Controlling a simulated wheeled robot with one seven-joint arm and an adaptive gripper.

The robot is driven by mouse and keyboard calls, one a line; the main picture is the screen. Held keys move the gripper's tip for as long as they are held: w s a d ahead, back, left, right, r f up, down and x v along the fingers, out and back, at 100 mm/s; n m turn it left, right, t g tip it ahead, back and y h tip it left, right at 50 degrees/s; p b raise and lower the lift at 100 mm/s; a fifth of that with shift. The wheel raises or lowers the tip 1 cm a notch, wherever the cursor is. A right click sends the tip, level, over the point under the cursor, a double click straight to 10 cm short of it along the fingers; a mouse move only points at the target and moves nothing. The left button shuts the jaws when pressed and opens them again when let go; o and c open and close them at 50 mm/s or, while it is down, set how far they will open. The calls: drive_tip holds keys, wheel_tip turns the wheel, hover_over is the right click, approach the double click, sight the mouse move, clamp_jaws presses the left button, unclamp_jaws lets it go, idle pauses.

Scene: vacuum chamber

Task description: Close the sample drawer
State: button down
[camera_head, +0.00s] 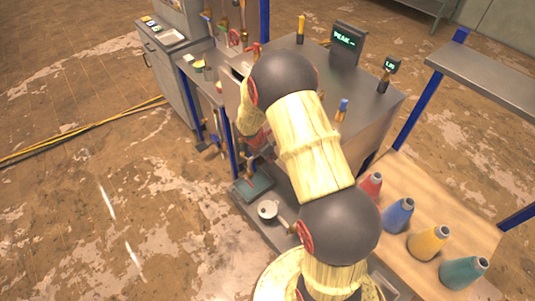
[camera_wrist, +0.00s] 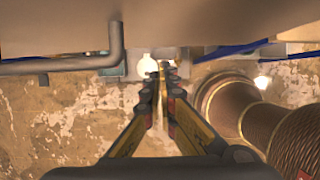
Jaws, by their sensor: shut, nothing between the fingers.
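My gripper (camera_wrist: 162,68) is shut and empty in the wrist view, its fingertips together just below the edge of a broad tan panel (camera_wrist: 220,22). A grey bent bar (camera_wrist: 60,64), like a handle, runs along that panel to the left of the fingertips. The panel may be part of the sample drawer; I cannot tell for sure. In the head view my arm covers much of the steel cabinet (camera_head: 368,112), and the drawer is not clearly seen. How far the drawer stands open cannot be told. No contact between the fingers and the panel is clear.
A screen reading PEAK (camera_head: 346,42) and a small meter (camera_head: 388,74) stand on the cabinet top. A pan (camera_head: 268,209) sits low. Floor is clear at left, except yellow cables (camera_head: 80,135).

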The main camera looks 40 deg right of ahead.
drive_tip(key=shift+w+d+f, duration=0.1)
drive_tip(key=shift+d, duration=0.95)
drive_tip(key=shift+w+d+f, duration=0.1)
drive_tip(key=shift+d, duration=0.9)
